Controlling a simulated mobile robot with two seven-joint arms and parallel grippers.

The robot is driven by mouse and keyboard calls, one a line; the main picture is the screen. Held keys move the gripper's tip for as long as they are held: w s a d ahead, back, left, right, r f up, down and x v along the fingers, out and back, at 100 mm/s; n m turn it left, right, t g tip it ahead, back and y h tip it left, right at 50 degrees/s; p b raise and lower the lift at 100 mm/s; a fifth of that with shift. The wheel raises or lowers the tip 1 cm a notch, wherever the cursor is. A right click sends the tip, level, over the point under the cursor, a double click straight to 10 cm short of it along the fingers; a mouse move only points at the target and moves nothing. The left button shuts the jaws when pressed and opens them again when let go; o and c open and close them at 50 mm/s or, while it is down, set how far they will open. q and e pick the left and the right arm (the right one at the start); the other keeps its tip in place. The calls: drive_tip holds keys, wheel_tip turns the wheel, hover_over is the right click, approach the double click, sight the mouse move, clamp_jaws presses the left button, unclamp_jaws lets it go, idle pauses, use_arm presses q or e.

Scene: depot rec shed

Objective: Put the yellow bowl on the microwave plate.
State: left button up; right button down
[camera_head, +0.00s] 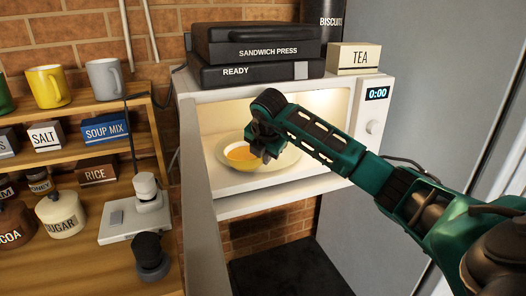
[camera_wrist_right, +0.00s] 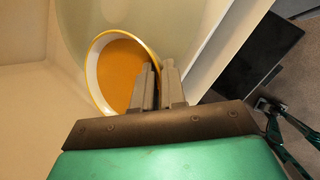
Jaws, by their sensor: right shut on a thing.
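The yellow bowl (camera_head: 240,154) is inside the open microwave (camera_head: 330,97), over the pale round plate (camera_head: 282,166). My right gripper (camera_head: 258,150) reaches in from the right and is shut on the bowl's near right rim. I cannot tell whether the bowl touches the plate.
The microwave door (camera_head: 198,200) hangs open at the left of the opening. A sandwich press (camera_head: 258,48) and a tea box (camera_head: 353,59) stand on top. A shelf (camera_head: 85,88) with mugs and boxes stands at the left, with a scale-like device (camera_head: 135,220) below.

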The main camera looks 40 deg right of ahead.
sight(247, 157)
drive_tip(key=shift+w+d+r, duration=0.2)
drive_tip(key=shift+w+d, duration=0.1)
drive_tip(key=shift+w, duration=0.15)
drive_tip(key=shift+w+d+f, duration=0.3)
drive_tip(key=shift+w+d, duration=0.1)
drive_tip(key=shift+w, duration=0.25)
drive_tip(key=shift+w+d+f, duration=0.25)
drive_tip(key=shift+w+d, duration=0.15)
drive_tip(key=shift+w, duration=0.2)
drive_tip(key=shift+f, duration=0.3)
drive_tip(key=c, duration=1.6)
unclamp_jaws()
drive_tip(key=shift+s+f, duration=0.1)
drive_tip(key=shift+c, duration=0.2)
drive_tip(key=o, duration=0.4)
drive_tip(key=shift+o, duration=0.2)
